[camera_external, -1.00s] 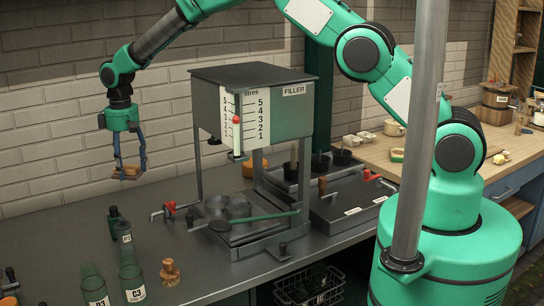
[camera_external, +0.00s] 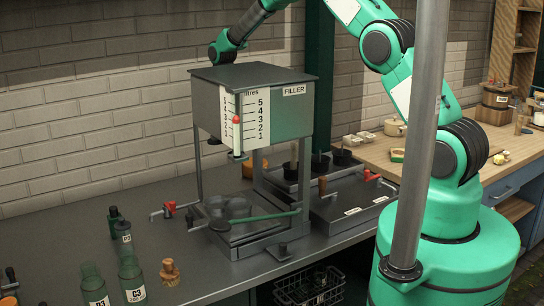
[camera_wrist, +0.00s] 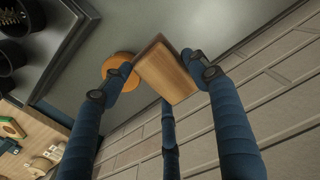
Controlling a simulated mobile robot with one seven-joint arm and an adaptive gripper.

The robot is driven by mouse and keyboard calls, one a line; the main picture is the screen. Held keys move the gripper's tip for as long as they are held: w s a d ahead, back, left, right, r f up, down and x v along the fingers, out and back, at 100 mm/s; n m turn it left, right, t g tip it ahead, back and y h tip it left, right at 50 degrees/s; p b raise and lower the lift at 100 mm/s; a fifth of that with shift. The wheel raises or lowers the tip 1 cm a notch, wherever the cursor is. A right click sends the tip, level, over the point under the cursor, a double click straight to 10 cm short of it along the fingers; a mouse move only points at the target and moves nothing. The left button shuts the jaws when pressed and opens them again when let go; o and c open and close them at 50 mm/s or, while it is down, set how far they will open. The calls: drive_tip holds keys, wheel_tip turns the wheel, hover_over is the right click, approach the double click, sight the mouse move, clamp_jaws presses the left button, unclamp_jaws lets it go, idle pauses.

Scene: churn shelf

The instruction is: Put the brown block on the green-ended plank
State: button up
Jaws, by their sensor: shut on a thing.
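The brown block (camera_wrist: 168,72) is a wooden block held between the blue fingertips of my gripper (camera_wrist: 157,80) in the wrist view. It is above the grey counter, close to the brick wall. In the external view my gripper and the block are hidden behind the filler tank; only my arm reaches over behind it. I cannot make out a green-ended plank for sure. A small tan and green piece (camera_external: 397,155) lies on the wooden bench, and a similar green-edged piece (camera_wrist: 12,127) shows at the lower left of the wrist view.
The filler (camera_external: 254,105) stands on the counter in front of my arm. An orange disc (camera_wrist: 117,66) lies on the counter beneath the block. Black pots (camera_wrist: 14,22) stand on a tray nearby. Bottles (camera_external: 131,275) stand at the front left.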

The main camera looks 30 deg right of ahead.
drive_tip(key=s+d+m+b, duration=0.1)
drive_tip(key=s+d+m, duration=0.35)
drive_tip(key=d, duration=1.05)
drive_tip(key=s+d+m+b, duration=0.1)
drive_tip(key=s+d+m, duration=0.3)
drive_tip(key=d, duration=1.2)
drive_tip(key=s+d+m+b, duration=0.1)
drive_tip(key=s+d+m, duration=0.3)
drive_tip(key=d, duration=1.1)
drive_tip(key=s+d+m+b, duration=0.1)
drive_tip(key=s+d+m, duration=0.5)
drive_tip(key=s+d, duration=1.25)
wheel_tip(320, 180, down, 10)
drive_tip(key=shift+a+f, duration=0.15)
drive_tip(key=shift+a, duration=0.2)
drive_tip(key=b, duration=0.1)
hover_over(401, 153)
drive_tip(key=shift+a+f, duration=0.15)
drive_tip(key=shift+f, duration=0.6)
drive_tip(key=shift+s, duration=0.1)
